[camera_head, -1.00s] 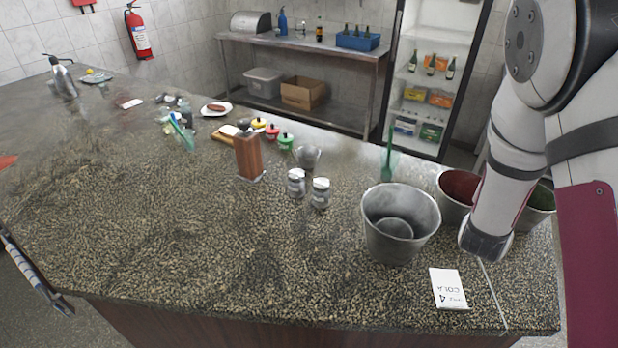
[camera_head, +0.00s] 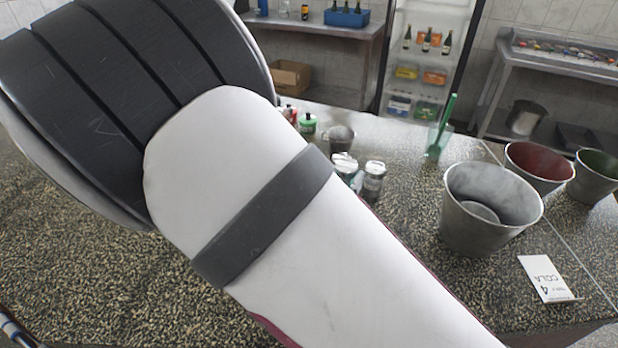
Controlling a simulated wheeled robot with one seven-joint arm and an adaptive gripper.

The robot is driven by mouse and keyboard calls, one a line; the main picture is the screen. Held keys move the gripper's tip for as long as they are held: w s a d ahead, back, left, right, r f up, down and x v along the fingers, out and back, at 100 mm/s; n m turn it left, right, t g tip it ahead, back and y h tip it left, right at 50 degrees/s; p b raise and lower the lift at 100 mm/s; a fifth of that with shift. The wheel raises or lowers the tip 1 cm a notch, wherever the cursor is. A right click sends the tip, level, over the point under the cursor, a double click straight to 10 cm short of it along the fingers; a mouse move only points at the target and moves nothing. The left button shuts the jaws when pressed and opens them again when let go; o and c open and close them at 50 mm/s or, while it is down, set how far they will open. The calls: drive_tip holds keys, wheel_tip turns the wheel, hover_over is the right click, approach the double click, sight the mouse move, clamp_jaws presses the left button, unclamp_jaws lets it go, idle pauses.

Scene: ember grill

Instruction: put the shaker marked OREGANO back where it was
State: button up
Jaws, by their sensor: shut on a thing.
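Two small shakers with pale tops stand close together on the speckled counter (camera_head: 90,270). The left shaker (camera_head: 345,164) is partly hidden by my arm. The right shaker (camera_head: 374,182) shows almost whole. Their markings are too small to read, so I cannot tell whether either says OREGANO. My arm's large white and grey link crosses the view from upper left to lower right. My gripper is not in view, and neither is anything it holds.
A metal bucket (camera_head: 455,225) stands right of the shakers, with a red-lined bucket (camera_head: 540,172) and a green-lined bucket (camera_head: 596,178) beyond. A table card (camera_head: 547,279) lies in front. A metal cup (camera_head: 341,140) and a green-lidded jar (camera_head: 308,126) stand behind the shakers.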

drive_tip(key=shift+s+a+f, duration=0.25)
drive_tip(key=shift+f, duration=0.05)
drive_tip(key=shift+w+a, duration=0.15)
drive_tip(key=shift+a, duration=0.05)
drive_tip(key=w+a, duration=0.2)
drive_tip(key=w, duration=0.2)
drive_tip(key=w+a+f, duration=0.1)
drive_tip(key=w+a, duration=0.2)
drive_tip(key=w, duration=0.1)
drive_tip(key=w+a, duration=0.2)
drive_tip(key=w, duration=0.3)
drive_tip(key=shift+w+a+f, duration=0.1)
drive_tip(key=shift+a+f, duration=0.15)
drive_tip(key=shift+f, duration=1.75)
drive_tip(key=shift+f, duration=0.15)
drive_tip(key=o, duration=0.9)
drive_tip(key=shift+c, duration=0.2)
drive_tip(key=shift+o, duration=0.5)
